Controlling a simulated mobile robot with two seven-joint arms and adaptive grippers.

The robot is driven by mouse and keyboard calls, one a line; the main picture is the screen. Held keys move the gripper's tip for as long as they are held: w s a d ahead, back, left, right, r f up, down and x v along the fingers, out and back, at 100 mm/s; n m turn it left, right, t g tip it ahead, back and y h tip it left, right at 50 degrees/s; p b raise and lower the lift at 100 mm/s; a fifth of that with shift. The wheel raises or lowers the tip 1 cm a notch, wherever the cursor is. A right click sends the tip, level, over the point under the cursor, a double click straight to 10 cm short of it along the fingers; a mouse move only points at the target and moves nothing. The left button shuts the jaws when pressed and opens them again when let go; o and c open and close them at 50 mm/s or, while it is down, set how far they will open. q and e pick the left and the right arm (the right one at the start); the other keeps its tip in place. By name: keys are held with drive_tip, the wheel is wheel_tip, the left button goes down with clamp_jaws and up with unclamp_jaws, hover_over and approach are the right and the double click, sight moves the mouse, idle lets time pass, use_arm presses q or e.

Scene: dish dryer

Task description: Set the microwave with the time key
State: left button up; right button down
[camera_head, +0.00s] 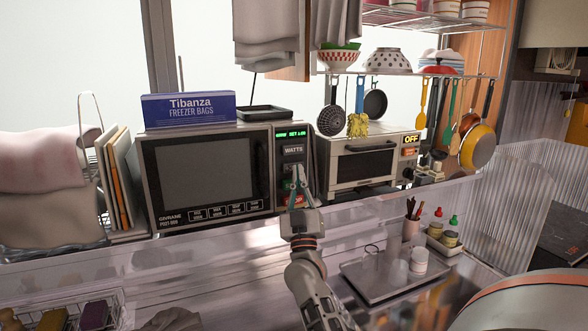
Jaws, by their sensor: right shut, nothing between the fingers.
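The microwave (205,170) stands behind the counter at the centre left, with its dark door shut and a black handle beside the control panel. The panel has a lit green display (291,133), its small text hard to read, and a key marked WATTS (293,151) below it. My right gripper (298,172) is shut and empty, pointing up in front of the panel just below the WATTS key. It covers the middle keys, so I cannot read a time key. A red key shows low on the panel. I cannot tell whether the fingertips touch it.
A freezer bags box (188,109) and a black tray (265,113) sit on the microwave. A toaster oven (365,163) stands to its right, under hanging utensils and pans. A clear raised ledge runs in front. A grey tray (385,282) with cups lies on the counter at right.

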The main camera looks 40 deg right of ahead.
drive_tip(key=shift+w, duration=0.2)
drive_tip(key=shift+w+d, duration=0.15)
drive_tip(key=shift+w, duration=0.1)
drive_tip(key=shift+w, duration=0.1)
idle(0.4)
drive_tip(key=shift+w+d, duration=0.25)
drive_tip(key=shift+w, duration=0.45)
idle(0.7)
drive_tip(key=shift+s, duration=0.15)
drive_tip(key=shift+s+a+p, duration=0.2)
drive_tip(key=shift+s+p, duration=0.15)
drive_tip(key=shift+s, duration=0.2)
drive_tip(key=shift+s+a+p, duration=0.2)
drive_tip(key=shift+s+p, duration=0.1)
drive_tip(key=shift+s, duration=0.25)
